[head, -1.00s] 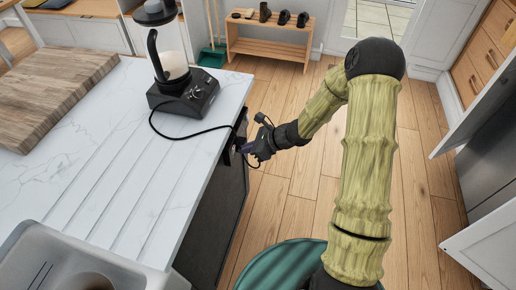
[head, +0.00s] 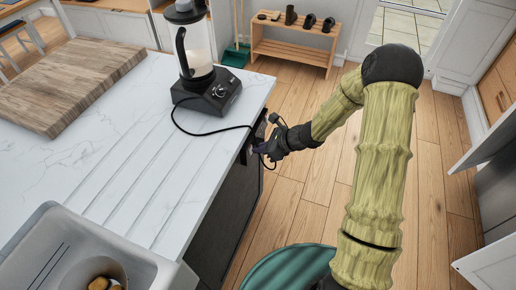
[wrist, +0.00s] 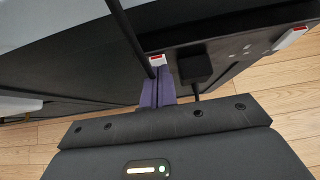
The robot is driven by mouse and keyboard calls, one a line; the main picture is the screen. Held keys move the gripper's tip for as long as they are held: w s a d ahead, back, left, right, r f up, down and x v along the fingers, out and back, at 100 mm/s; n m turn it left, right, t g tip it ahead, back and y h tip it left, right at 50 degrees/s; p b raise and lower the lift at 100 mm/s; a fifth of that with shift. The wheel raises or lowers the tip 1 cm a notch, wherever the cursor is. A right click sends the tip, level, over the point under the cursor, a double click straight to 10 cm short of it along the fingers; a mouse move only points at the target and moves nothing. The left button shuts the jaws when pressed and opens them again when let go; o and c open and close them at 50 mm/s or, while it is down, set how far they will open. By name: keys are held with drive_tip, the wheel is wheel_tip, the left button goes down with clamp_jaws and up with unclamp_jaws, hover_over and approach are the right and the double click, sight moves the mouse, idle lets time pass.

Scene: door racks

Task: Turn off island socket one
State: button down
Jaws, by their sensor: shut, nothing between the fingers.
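The island socket panel (head: 258,132) is a dark strip on the side of the island, just under the white counter edge. In the wrist view, a white rocker switch with a red mark (wrist: 157,60) sits directly beyond my fingertips. A black plug (wrist: 194,67) is beside it on the right, and a second red-and-white switch (wrist: 291,37) is farther right. Which of these belongs to socket one cannot be told. My gripper (wrist: 158,84) has its purple fingers closed together and empty, at or very near the first switch. In the head view, my gripper (head: 262,149) is at the panel.
A blender (head: 205,90) stands on the counter (head: 130,120), its black cord running over the edge to the panel. A cutting board (head: 70,85) and a sink (head: 60,250) are on the left. Wooden floor (head: 300,190) is open beside the island. A dark cord crosses the wrist view.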

drive_tip(key=shift+r+p, duration=0.5)
drive_tip(key=shift+r, duration=0.35)
drive_tip(key=p+v, duration=0.1)
drive_tip(key=v, duration=1.2)
drive_tip(key=shift+d, duration=0.1)
drive_tip(key=s+d+r+n+h+p, duration=0.2)
drive_tip(key=s+r+n, duration=0.4)
drive_tip(key=n, duration=0.5)
drive_tip(key=s+d+r+n+g+h+p, duration=0.1)
drive_tip(key=s+r+n+h+p, duration=0.4)
drive_tip(key=s+n, duration=0.5)
wheel_tip(320, 180, up, 3)
drive_tip(key=shift+d+f+n+h, duration=0.25)
drive_tip(key=shift+d+n+h, duration=0.55)
drive_tip(key=shift+h, duration=0.3)
